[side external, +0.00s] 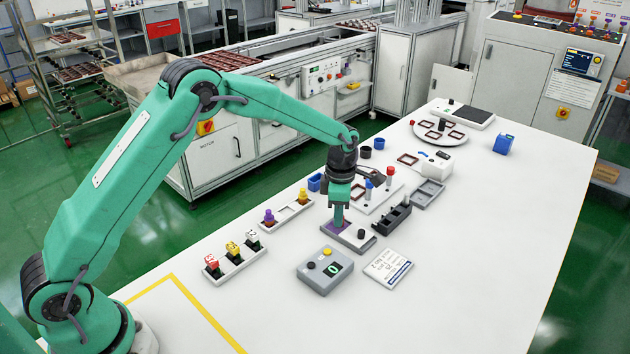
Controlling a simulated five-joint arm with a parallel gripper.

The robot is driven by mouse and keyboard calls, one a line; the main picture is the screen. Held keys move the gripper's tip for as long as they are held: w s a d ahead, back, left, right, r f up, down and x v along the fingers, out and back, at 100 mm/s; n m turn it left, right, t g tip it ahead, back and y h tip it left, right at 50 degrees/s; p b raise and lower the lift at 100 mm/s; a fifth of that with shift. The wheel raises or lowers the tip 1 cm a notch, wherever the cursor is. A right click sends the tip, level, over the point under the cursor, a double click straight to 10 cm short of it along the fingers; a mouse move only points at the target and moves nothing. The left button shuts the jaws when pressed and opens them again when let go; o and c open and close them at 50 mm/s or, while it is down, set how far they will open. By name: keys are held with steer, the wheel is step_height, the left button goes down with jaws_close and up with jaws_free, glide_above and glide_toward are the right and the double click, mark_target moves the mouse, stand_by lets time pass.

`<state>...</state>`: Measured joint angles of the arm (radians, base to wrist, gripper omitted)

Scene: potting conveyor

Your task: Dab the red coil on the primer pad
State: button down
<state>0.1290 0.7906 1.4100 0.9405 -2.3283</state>
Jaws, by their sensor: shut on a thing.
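My gripper (339,214) points straight down over the purple pad (326,227), which lies in a grey tray just left of a small black knob. Its fingertips are at or just above the pad; I cannot tell whether anything touches it. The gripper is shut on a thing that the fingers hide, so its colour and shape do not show. A white rack (287,214) to the left holds a purple-topped piece (269,215) and a yellow-topped piece (303,194), with an open place between them. I cannot make out a red coil for sure.
A front rack (234,268) holds red, yellow and white pieces. A grey control box (324,270) and a printed card (388,268) lie nearer the front. A black slotted block (391,219) and a stand with red and blue pieces are close on the right.

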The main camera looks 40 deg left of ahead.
steer(key=shift+f, duration=0.6)
stand_by(1.6)
steer(key=shift+r, duration=0.15)
steer(key=shift+r, duration=3.5)
steer(key=shift+s, duration=0.1)
steer(key=s+a+r+m, duration=0.3)
steer(key=s+r+m, duration=0.2)
steer(key=m, duration=0.7)
steer(key=s+a+r+m, duration=0.4)
steer(key=s+m, duration=0.5)
steer(key=m, duration=0.4)
steer(key=shift+s+r, duration=0.2)
steer(key=shift+r, duration=0.4)
